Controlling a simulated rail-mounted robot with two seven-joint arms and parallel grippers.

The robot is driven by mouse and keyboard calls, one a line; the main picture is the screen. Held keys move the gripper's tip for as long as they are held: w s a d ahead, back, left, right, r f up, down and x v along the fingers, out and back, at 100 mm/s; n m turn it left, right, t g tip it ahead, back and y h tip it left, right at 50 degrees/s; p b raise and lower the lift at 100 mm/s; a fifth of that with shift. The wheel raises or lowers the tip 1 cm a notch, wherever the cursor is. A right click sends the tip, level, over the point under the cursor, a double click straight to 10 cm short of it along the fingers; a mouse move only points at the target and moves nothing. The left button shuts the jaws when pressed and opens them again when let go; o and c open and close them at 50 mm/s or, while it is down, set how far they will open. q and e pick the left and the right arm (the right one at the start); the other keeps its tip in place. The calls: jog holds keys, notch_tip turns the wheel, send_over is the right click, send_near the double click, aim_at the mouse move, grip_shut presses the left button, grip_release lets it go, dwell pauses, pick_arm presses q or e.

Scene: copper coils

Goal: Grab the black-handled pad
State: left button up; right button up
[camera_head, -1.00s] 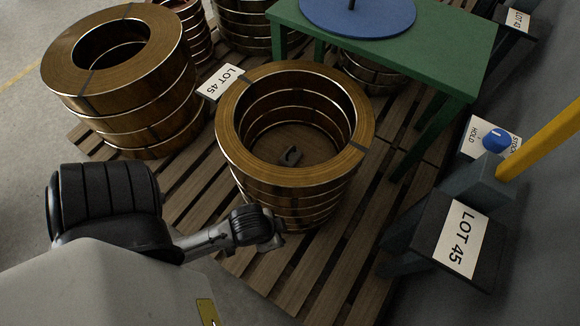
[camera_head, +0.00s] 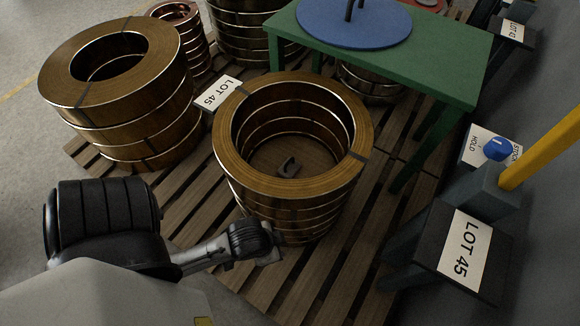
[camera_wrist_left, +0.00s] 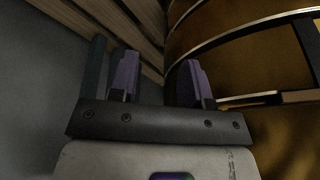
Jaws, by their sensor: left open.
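A round blue pad (camera_head: 335,28) lies on top of the green table (camera_head: 440,70) at the top of the head view. Its black handle (camera_head: 351,10) stands up from the disc and is partly cut off by the top edge. My left arm comes in from the left, low in front of the middle coil stack. My left gripper shows in the left wrist view (camera_wrist_left: 158,75), with two purple-padded fingers apart and nothing between them. It is beside a copper coil, well away from the pad. My right gripper is not in view.
An open copper coil stack (camera_head: 233,170) stands on the wooden pallet (camera_head: 345,270), with a small dark object (camera_head: 289,167) inside. Another stack (camera_head: 65,92) stands left. At right are a LOT 45 sign (camera_head: 466,250), a yellow bar (camera_head: 545,145) and a blue knob (camera_head: 496,149).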

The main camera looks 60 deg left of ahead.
pick_arm(q)
jog(key=shift+o, duration=0.2)
jog(key=shift+d, duration=0.15)
jog(key=shift+o, duration=0.7)
jog(key=o, duration=0.7)
jog(key=shift+c, duration=0.2)
